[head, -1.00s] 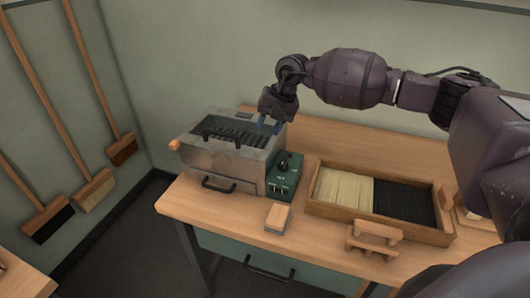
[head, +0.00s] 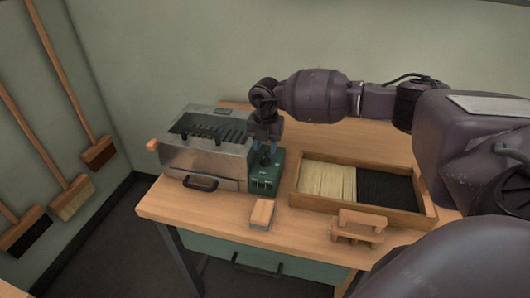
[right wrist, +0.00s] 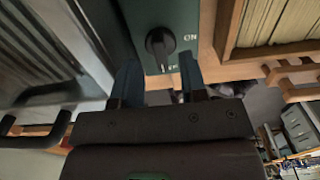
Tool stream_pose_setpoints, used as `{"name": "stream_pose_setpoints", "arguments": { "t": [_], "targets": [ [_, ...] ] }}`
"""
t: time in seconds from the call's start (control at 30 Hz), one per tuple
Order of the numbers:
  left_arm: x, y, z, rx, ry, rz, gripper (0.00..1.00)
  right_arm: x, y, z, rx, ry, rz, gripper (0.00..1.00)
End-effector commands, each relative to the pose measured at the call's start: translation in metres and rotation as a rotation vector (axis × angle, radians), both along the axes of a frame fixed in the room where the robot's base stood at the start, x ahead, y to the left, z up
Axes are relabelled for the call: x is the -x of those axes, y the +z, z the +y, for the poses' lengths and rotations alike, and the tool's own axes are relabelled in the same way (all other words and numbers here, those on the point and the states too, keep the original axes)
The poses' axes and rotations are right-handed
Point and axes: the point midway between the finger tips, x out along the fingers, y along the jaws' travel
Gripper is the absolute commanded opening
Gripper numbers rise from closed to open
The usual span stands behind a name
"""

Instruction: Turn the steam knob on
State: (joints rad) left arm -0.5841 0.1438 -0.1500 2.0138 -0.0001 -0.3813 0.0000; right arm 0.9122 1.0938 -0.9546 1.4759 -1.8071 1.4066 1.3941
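The steam knob (right wrist: 160,43) is a dark knob on the green control box (head: 265,181), which stands at the right side of the metal steamer (head: 205,161). In the right wrist view an "ON" label is to the right of the knob and a partly hidden label is below it. My right gripper (right wrist: 158,70) is open, with its blue fingers apart on either side of the knob's near end. I cannot tell whether they touch it. In the head view the right gripper (head: 264,146) is just above the box and hides part of the knob. My left gripper is not in view.
A wooden tray (head: 345,200) with pale and black bristles stands right of the box. A small wooden block (head: 262,213) and a wooden stand (head: 358,228) are near the front edge of the bench (head: 210,216). Brooms hang on the left wall.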

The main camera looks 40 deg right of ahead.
Motion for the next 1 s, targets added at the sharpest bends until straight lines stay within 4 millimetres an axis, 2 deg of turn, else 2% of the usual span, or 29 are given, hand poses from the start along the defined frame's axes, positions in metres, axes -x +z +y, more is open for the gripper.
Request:
{"name": "stream_pose_setpoints", "arguments": {
  "t": [0.03,0.2,0.57,0.6,0.83,0.87,1.0],
  "targets": [
    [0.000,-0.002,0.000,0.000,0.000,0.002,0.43,0.000,-0.008,0.000,0.000,0.000,0.003,0.39],
    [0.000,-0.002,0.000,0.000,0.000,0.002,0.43,0.000,-0.022,0.000,0.000,0.001,0.001,0.39],
    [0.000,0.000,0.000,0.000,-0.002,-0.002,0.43,0.000,-0.026,0.000,0.000,0.001,0.000,0.39],
    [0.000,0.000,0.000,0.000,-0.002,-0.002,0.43,0.000,-0.026,0.000,0.000,0.001,0.000,0.38],
    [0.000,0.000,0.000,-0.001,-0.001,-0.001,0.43,0.000,-0.026,0.000,0.000,0.001,0.000,0.03],
    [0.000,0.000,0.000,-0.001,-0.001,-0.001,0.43,0.000,-0.026,0.000,0.000,0.001,0.000,0.00],
    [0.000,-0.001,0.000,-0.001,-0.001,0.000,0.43,0.000,-0.026,0.000,0.000,0.003,0.000,0.00]
  ]
}}
